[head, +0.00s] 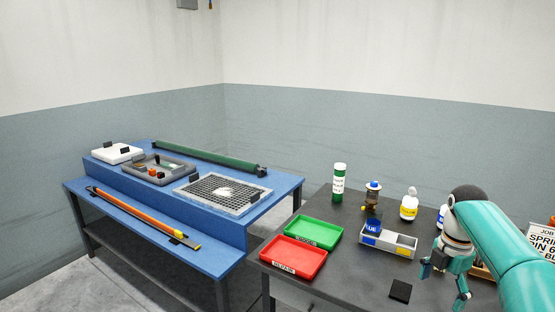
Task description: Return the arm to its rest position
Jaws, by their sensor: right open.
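My right arm (500,245), teal, comes in from the right edge and bends down over the dark table. Its right gripper (443,287) is open, with the two fingers spread and nothing visible between them. It hangs over the right part of the dark table (345,292), to the right of a small black square pad (400,290). Whether the fingertips touch the tabletop is hard to tell. My left arm and gripper are not in view.
A green tray (314,231), a red tray (293,258), a grey divided box (388,241), a green-white canister (339,178) and several bottles (409,204) stand on the dark table. A blue bench (205,258) stands left, bearing a mesh frame (245,203). A sign (541,241) is right of my arm.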

